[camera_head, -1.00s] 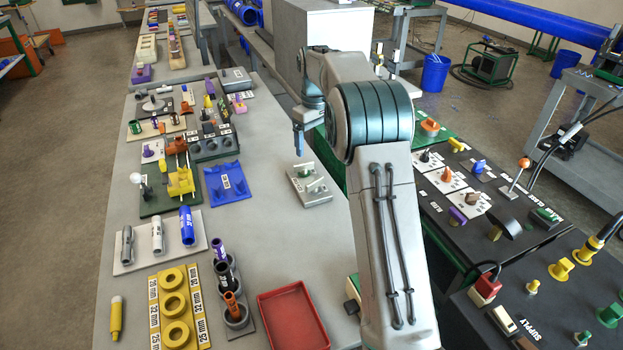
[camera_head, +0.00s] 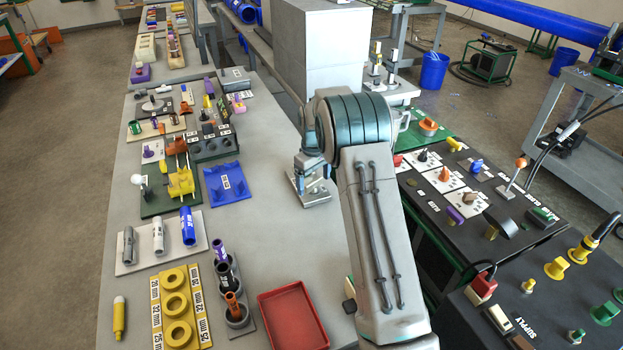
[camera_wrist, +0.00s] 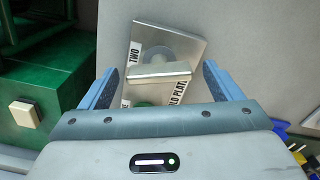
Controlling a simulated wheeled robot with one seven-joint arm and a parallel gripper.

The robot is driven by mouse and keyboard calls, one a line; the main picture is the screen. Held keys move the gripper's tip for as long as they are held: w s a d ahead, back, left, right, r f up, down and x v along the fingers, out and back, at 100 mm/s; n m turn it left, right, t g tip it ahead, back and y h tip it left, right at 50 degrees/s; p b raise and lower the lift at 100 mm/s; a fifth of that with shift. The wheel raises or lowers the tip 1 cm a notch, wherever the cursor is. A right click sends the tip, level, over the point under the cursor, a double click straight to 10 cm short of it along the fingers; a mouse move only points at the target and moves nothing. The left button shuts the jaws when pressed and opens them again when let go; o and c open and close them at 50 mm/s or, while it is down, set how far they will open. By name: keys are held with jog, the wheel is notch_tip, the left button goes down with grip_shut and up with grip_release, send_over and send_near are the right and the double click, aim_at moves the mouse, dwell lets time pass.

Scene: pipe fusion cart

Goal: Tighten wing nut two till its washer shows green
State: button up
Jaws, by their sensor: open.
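The clamp plate (camera_wrist: 198,45) is a pale metal block on the table, with a "TWO" label on its left edge. It also shows in the head view (camera_head: 318,198), partly behind my gripper. Wing nut two (camera_wrist: 160,73) is a flat metal bar lying crosswise on it. Its washer (camera_wrist: 183,49) looks grey, partly hidden under the bar. My gripper (camera_wrist: 160,69) is open, with one blue finger on each side of wing nut two and visible gaps to both.
A dark green block with a pale button (camera_wrist: 25,114) stands left of the plate in the wrist view. In the head view, a red tray (camera_head: 293,316) and a blue stand (camera_head: 228,183) sit on the table. The table between them is clear.

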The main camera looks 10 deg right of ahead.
jog(key=c, duration=1)
jog(key=shift+m, duration=0.3)
jog(key=shift+f+m+b, duration=0.1)
jog(key=shift+m+b, duration=0.4)
jog(key=shift+m, duration=1.4)
jog(key=o, duration=1)
